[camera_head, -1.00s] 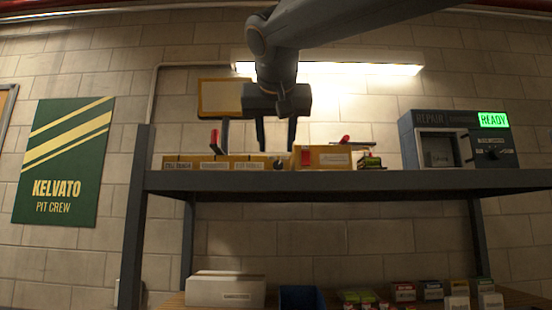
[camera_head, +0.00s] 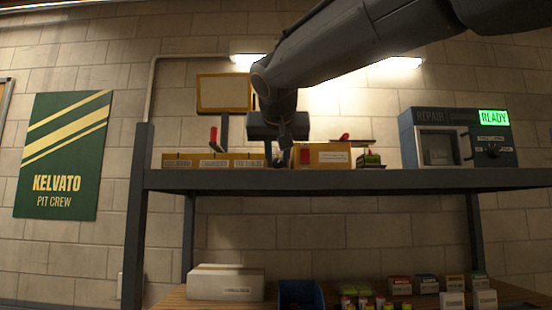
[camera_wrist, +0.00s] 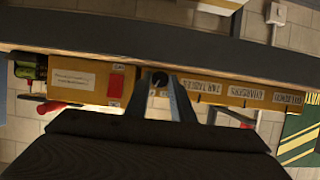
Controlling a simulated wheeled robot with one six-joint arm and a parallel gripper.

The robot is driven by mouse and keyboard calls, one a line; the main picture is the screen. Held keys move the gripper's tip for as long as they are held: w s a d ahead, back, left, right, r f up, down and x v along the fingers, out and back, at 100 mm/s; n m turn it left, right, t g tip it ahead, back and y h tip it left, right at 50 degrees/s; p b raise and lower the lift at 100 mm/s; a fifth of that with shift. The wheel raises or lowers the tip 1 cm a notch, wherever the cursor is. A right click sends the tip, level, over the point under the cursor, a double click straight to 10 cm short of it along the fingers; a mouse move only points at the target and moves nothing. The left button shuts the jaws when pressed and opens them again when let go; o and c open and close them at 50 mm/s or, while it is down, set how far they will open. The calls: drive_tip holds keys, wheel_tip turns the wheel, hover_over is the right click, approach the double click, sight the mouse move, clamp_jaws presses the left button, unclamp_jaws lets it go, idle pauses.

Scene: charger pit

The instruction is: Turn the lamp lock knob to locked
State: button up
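A dark round knob (camera_wrist: 159,81) sits on the front of the yellow panel in the wrist view, which looks upside down. I take it for the lamp lock knob; its marking is not readable. My gripper (camera_wrist: 160,84) has its two fingertips on either side of this knob, close to it. The fingers stand apart, but whether they touch the knob I cannot tell. In the head view my gripper (camera_head: 279,160) reaches down at the shelf's yellow boxes and largely hides the knob.
A yellow box with a red patch (camera_head: 322,156) stands right of the gripper, and labelled yellow bins (camera_head: 213,160) stand left. They are on the grey shelf (camera_head: 400,181). A repair unit with a green READY sign (camera_head: 494,118) stands at the right. A white carton (camera_head: 225,285) is below.

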clamp_jaws()
drive_tip(key=shift+a+n+h+b, duration=0.1)
drive_tip(key=shift+n+h+b, duration=0.3)
drive_tip(key=shift+n+b, duration=0.15)
drive_tip(key=o, duration=0.8)
unclamp_jaws()
drive_tip(key=shift+s, duration=0.15)
drive_tip(key=shift+b+v, duration=1.55)
drive_tip(key=shift+v, duration=2.25)
drive_tip(key=shift+r, duration=0.1)
